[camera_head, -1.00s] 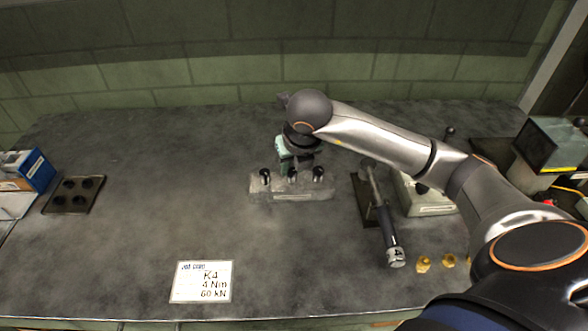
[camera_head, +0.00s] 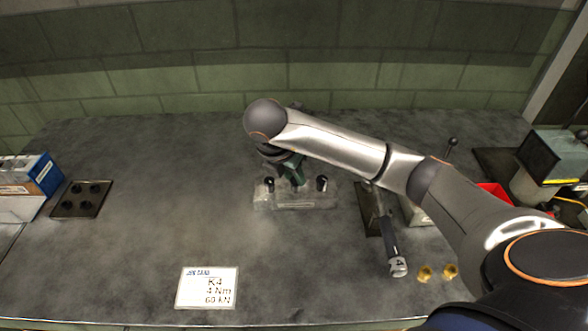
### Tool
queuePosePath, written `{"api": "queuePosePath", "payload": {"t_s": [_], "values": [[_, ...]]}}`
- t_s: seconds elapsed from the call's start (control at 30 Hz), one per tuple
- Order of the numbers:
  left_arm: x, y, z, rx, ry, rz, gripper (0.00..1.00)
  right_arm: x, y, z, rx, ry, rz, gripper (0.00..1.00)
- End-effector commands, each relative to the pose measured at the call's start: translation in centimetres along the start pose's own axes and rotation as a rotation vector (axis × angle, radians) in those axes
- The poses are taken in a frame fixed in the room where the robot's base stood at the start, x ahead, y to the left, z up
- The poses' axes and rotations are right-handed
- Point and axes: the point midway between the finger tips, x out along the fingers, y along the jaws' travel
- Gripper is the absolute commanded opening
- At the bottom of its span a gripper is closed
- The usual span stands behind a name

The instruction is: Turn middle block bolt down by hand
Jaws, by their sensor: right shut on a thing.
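The grey block (camera_head: 297,202) lies in the middle of the table. Its left bolt (camera_head: 269,185) and right bolt (camera_head: 321,183) stand upright with dark heads. My right gripper (camera_head: 297,183) points down at the middle of the block, between these two bolts. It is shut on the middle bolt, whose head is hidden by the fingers. My left gripper is not in view.
A sign card (camera_head: 207,288) lies at the front. A dark holed tray (camera_head: 81,198) and a blue box (camera_head: 42,172) are at the left. The left middle of the table is clear.

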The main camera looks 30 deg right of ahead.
Motion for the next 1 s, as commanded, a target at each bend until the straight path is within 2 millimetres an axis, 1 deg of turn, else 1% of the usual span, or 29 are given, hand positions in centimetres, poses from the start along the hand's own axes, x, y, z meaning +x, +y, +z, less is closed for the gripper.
{"api": "queuePosePath", "payload": {"t_s": [0.03,0.3,0.77,0.8,1.0], "values": [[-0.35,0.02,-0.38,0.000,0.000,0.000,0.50,-0.37,0.09,0.20,0.022,-0.001,-0.007,0.00],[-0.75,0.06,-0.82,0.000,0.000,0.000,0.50,-0.22,0.20,0.12,0.091,0.000,-0.034,0.00],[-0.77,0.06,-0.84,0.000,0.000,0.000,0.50,-0.16,0.23,0.10,0.103,0.000,-0.036,0.00],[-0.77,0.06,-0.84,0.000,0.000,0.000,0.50,-0.16,0.24,0.10,0.103,0.000,-0.036,0.32],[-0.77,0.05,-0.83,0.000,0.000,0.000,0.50,-0.09,0.20,0.06,0.101,0.000,-0.038,0.54]]}}
